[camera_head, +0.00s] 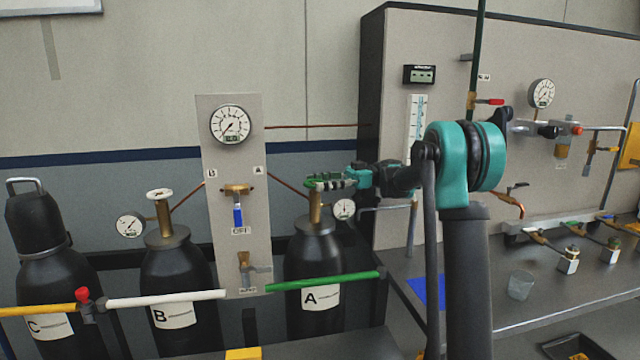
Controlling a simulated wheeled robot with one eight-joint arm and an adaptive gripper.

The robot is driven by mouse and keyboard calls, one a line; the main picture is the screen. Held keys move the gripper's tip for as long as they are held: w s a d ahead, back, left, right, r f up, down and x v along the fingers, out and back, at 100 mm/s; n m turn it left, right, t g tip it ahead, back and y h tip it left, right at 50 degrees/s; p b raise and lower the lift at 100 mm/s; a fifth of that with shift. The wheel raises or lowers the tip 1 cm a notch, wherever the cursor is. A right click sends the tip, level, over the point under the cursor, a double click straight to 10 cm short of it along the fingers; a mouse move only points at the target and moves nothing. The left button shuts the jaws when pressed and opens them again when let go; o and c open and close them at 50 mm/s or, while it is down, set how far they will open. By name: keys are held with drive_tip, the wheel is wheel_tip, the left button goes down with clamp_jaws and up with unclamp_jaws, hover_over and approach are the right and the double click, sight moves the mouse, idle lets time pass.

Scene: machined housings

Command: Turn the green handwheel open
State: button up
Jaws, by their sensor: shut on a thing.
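The green handwheel (316,183) sits on top of the brass valve of the black cylinder (314,258) labelled A. My gripper (332,184) reaches in from the right at wheel height and is shut on the handwheel's rim. My fingers partly cover the right side of the wheel. My teal and dark arm stands to the right and hides part of the bench and wall panel behind it.
A small gauge (343,209) sits close below my gripper. A green bar (322,282) crosses in front of cylinder A. Cylinder B (176,275) has a white handwheel (160,194). A gauge panel (236,170) stands between them. A glass beaker (520,285) stands on the bench.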

sight(320, 181)
drive_tip(key=o, duration=1.2)
drive_tip(key=shift+c, duration=0.2)
wheel_tip(320, 181, up, 10)
